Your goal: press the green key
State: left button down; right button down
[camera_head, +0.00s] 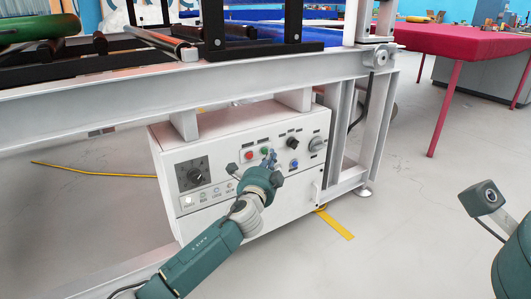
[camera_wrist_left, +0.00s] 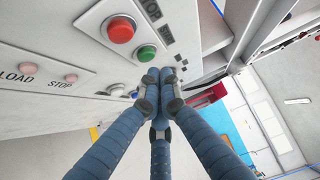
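The green key (camera_head: 264,150) is a round button on the front of a white control box (camera_head: 230,195) under a metal frame. It also shows in the left wrist view (camera_wrist_left: 147,54), beside the red button (camera_wrist_left: 120,30). My left gripper (camera_head: 271,158) is in front of the panel, just right of and below the green key. In the left wrist view its blue fingers meet at the tips (camera_wrist_left: 153,80), shut and empty, close to the green key. I cannot tell whether they touch the panel.
The panel also carries a red button (camera_head: 249,155), a blue button (camera_head: 294,163), a dark rotary switch (camera_head: 193,175) and a grey knob (camera_head: 316,144). A metal frame (camera_head: 120,100) overhangs the box. A red table (camera_head: 465,42) stands at the back right. Grey floor (camera_head: 400,200) is clear to the right.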

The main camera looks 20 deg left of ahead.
dwell(0.4)
pick_arm(q)
jog(key=shift+w+a, duration=0.1)
jog(key=shift+a, duration=0.05)
jog(key=shift+w+a, duration=0.15)
jog(key=shift+a, duration=0.05)
dwell(0.4)
